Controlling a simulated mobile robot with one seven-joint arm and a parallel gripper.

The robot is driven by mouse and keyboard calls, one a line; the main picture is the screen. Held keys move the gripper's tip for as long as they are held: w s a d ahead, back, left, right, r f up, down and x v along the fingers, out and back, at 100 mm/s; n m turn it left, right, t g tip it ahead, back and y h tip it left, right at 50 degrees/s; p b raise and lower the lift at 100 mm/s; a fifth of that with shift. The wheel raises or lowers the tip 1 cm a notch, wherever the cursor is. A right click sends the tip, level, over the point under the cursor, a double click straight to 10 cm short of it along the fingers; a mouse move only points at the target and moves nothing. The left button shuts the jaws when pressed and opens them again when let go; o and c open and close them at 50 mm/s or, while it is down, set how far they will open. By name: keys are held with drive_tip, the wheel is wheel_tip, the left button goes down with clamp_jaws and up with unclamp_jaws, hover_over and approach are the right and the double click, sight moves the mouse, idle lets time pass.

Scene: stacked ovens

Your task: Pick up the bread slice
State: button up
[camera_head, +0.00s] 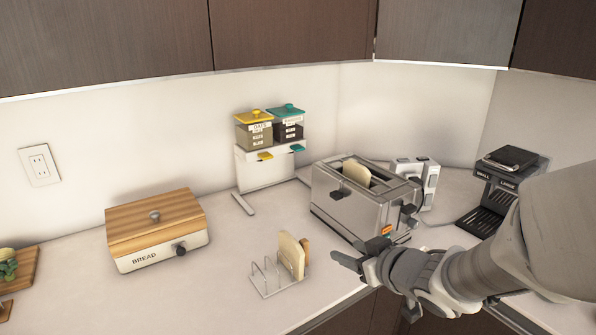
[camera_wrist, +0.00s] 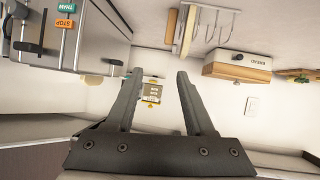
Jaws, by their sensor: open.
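A pale bread slice (camera_head: 291,256) stands upright in a wire rack (camera_head: 262,280) on the counter. A browner piece (camera_head: 305,246) is just behind it, mostly hidden. Another bread slice (camera_head: 356,171) sticks up from a slot of the silver toaster (camera_head: 340,205). My gripper (camera_head: 347,260) is right of the rack, in front of the toaster, apart from both. In the wrist view, which is upside down, my gripper (camera_wrist: 160,72) has its fingers spread with nothing held between them. The rack slice (camera_wrist: 188,30) and rack (camera_wrist: 214,15) show there beyond the fingers, near the top edge.
A bread box (camera_head: 155,235) stands on the left of the counter. A dispenser stand (camera_head: 265,165) with yellow and teal lids is at the back wall. A black and silver appliance (camera_head: 500,185) is at the right. Clear counter lies between the bread box and the rack.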

drive_tip(key=a+f+y, duration=0.1)
drive_tip(key=a+y, duration=0.1)
drive_tip(key=a, duration=0.1)
drive_tip(key=b, duration=0.3)
approach(294, 241)
drive_tip(key=shift+n+y, duration=0.3)
drive_tip(key=x, duration=0.5)
drive_tip(key=shift+w+d+f, duration=0.1)
drive_tip(key=shift+w+f, duration=0.05)
drive_tip(key=shift+f, duration=0.25)
drive_tip(key=shift+b+x, duration=0.6)
drive_tip(key=shift+x, duration=2.5)
drive_tip(key=shift+r, duration=0.2)
clamp_jaws()
